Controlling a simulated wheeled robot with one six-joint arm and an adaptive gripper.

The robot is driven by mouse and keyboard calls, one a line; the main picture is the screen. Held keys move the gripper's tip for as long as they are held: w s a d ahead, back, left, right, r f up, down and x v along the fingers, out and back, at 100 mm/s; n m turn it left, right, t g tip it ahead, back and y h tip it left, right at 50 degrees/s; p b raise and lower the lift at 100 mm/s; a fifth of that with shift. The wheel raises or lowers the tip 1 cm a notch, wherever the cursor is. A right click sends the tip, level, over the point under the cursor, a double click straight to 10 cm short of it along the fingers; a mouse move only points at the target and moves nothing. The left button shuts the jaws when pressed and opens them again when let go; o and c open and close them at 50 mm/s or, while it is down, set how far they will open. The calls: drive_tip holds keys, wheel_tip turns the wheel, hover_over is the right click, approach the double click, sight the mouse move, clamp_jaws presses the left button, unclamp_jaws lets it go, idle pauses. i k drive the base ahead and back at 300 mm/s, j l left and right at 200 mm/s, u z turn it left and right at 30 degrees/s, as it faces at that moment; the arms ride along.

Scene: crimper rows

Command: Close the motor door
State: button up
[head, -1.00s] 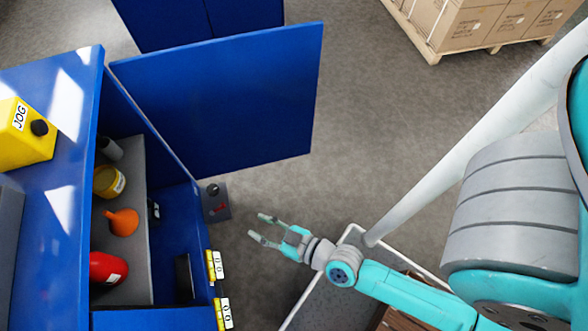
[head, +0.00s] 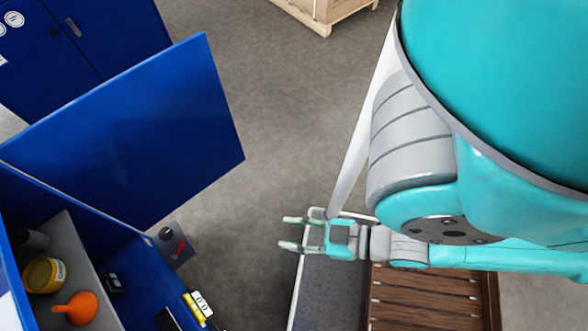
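The blue motor door (head: 140,125) stands wide open, swung out from the blue cabinet (head: 125,275) at the lower left. Its panel reaches up and to the right over the floor. My gripper (head: 288,233) is to the right of the door and below its free edge, apart from it. Its two fingers point left, spread apart with nothing between them. The inside of the cabinet shows in part, and its left side is cut off by the picture edge.
Inside the cabinet are a yellow tin (head: 44,275) and an orange funnel (head: 77,308). A grey box with a red switch (head: 175,249) sits near the door's lower edge. Another blue cabinet (head: 85,45) stands behind. Floor (head: 290,110) between door and arm is clear.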

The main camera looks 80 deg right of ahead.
sight(137, 146)
drive_tip(key=z, duration=0.55)
drive_tip(key=i+l+z, duration=0.15)
drive_tip(key=z, duration=0.3)
drive_tip(key=i+l+z, duration=0.15)
drive_tip(key=z, duration=0.3)
drive_tip(key=i+z, duration=0.2)
drive_tip(key=z, duration=0.25)
drive_tip(key=i, duration=3.7)
drive_tip(key=i+u, duration=0.2)
drive_tip(key=u, duration=0.25)
drive_tip(key=i+l+u, duration=0.15)
drive_tip(key=u, duration=0.25)
drive_tip(key=i+l+u, duration=0.15)
drive_tip(key=u, duration=3.65)
